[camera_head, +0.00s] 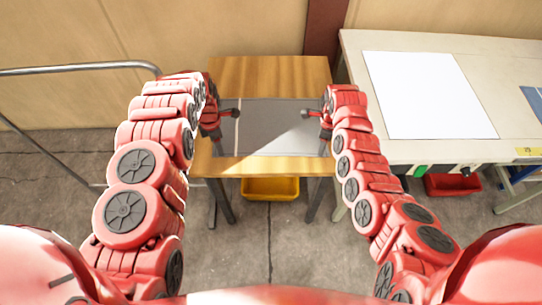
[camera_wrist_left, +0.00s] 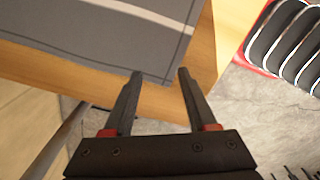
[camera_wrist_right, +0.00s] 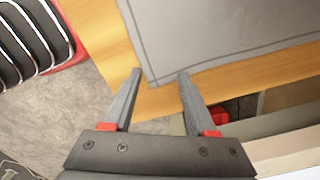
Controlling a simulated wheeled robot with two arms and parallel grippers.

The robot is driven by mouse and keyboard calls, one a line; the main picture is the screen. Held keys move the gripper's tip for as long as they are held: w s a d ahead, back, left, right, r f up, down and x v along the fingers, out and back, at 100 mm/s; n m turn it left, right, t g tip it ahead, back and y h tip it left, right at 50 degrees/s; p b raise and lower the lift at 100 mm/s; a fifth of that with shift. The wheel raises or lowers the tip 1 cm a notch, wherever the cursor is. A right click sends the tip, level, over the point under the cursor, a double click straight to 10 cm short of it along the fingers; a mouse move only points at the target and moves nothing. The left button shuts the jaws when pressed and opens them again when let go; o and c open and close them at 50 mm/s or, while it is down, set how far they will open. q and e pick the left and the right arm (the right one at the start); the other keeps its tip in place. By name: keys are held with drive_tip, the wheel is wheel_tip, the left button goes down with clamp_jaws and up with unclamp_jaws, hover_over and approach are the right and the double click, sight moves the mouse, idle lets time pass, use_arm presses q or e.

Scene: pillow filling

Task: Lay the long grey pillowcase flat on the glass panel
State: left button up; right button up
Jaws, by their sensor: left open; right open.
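The grey pillowcase (camera_head: 262,138) lies spread out on the wooden table, with a pale stripe near its left end. It looks mostly flat, and a bright patch of light crosses its right part. My left gripper (camera_head: 237,112) is open at its left end; in the left wrist view a pillowcase corner (camera_wrist_left: 135,50) reaches between the fingertips. My right gripper (camera_head: 307,113) is open at its right end; in the right wrist view another corner (camera_wrist_right: 200,40) reaches between the fingertips. Neither gripper grips the cloth. I cannot make out the glass panel.
The wooden table (camera_head: 270,70) has bare strips at its far and near edges. A yellow bin (camera_head: 270,188) is below it. A pale workbench (camera_head: 420,152) with a white sheet (camera_head: 425,95) stands to the right, and a red bin (camera_head: 452,185) is under it. A metal rail (camera_head: 80,67) is at left.

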use_arm(q)
drive_tip(key=shift+f, duration=0.65)
use_arm(e)
drive_tip(key=shift+s+f, duration=0.1)
drive_tip(key=shift+f, duration=0.55)
use_arm(q)
drive_tip(key=shift+s+f, duration=0.1)
drive_tip(key=shift+f, duration=0.1)
use_arm(e)
drive_tip(key=shift+f, duration=0.2)
use_arm(q)
drive_tip(key=shift+r, duration=0.1)
drive_tip(key=shift+c, duration=0.8)
use_arm(e)
drive_tip(key=shift+r, duration=0.1)
drive_tip(key=shift+c, duration=0.8)
use_arm(q)
clamp_jaws()
use_arm(e)
clamp_jaws()
